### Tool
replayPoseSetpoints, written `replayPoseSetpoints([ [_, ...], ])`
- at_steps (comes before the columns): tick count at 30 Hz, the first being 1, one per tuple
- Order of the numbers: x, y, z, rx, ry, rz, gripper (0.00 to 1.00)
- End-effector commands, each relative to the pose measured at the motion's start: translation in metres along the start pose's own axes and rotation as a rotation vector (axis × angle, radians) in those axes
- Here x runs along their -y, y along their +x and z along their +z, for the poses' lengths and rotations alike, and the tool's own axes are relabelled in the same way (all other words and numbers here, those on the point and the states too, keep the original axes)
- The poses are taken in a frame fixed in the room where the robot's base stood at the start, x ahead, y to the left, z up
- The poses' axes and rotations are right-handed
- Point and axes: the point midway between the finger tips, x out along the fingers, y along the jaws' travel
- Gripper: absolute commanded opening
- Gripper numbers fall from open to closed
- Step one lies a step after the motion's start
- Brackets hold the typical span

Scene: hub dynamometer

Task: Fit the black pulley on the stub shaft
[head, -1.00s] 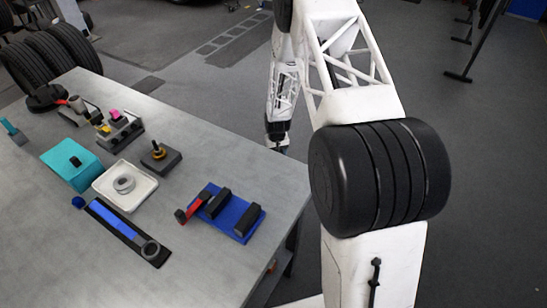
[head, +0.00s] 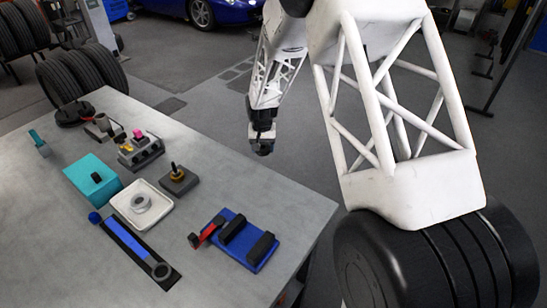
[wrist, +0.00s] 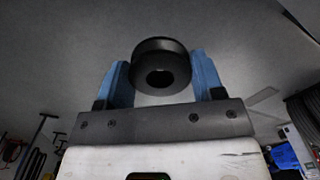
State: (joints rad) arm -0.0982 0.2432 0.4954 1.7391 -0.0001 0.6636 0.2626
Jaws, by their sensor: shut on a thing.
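The black pulley (wrist: 160,51), a thick ring with a dark centre hole, sits between the blue fingers of my gripper (wrist: 159,62) in the wrist view. My gripper is shut on it, one finger at each side. In the head view my gripper (head: 262,146) hangs beyond the table's far right edge, over the floor; the pulley is hard to make out there. An upright brass-coloured peg on a dark square block (head: 178,182), which looks like the stub shaft, stands mid-table. My gripper is well apart from it, and the peg is bare.
Around the peg stand a white tray (head: 160,221) with a grey ring, a teal block (head: 88,176), a grey fixture (head: 141,153) with coloured parts, a blue strip (head: 128,245) and a blue plate (head: 251,258) with black blocks. Tyres (head: 83,75) stand behind the table (head: 60,260).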

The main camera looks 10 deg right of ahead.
Motion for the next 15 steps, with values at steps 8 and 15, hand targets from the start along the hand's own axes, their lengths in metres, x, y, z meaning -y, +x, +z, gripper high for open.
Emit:
replayPoseSetpoints([
  [8,0.049,-0.062,0.031,-0.003,0.016,-0.001,0.41],
  [15,0.095,-0.098,0.065,-0.003,0.001,-0.001,0.41],
])
